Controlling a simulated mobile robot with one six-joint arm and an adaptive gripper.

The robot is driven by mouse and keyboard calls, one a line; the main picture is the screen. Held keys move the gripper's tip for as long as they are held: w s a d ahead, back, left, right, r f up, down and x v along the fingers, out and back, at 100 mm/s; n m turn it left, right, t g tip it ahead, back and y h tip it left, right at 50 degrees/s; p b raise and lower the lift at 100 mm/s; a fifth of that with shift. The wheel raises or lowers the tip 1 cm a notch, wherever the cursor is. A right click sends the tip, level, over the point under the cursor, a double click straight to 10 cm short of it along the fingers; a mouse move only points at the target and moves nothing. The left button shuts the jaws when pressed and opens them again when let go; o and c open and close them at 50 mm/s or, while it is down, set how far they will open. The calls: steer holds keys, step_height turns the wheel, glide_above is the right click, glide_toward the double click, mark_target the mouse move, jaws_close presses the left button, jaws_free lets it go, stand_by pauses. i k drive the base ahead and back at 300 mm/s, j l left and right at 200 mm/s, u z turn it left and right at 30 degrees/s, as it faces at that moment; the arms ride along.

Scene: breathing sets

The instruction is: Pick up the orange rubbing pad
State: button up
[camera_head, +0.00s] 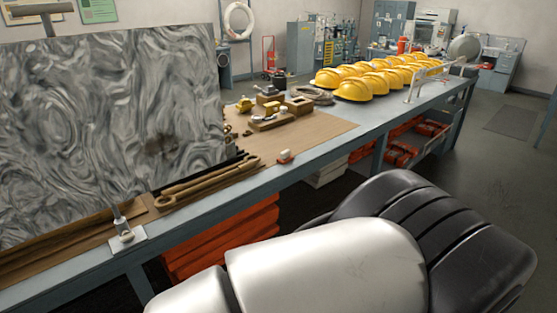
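A small block with an orange lower part and a pale top (285,157) sits at the front edge of the long workbench (335,143), beside a brown mat. It is the only small orange thing I can make out on the bench top, but it is too small for me to be sure it is the rubbing pad. My white and black arm fills the lower right foreground, in front of the bench. My gripper's fingers do not show, so I cannot see how near they are to the block.
A large grey marbled panel (100,120) stands on the left of the bench. Brown wooden pieces (268,120), a coiled rope (310,96) and several yellow helmets (355,88) lie farther back. Orange folded material (222,240) is under the bench. Open floor (480,150) lies to the right.

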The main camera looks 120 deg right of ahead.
mark_target(284, 158)
steer(key=z, duration=4.05)
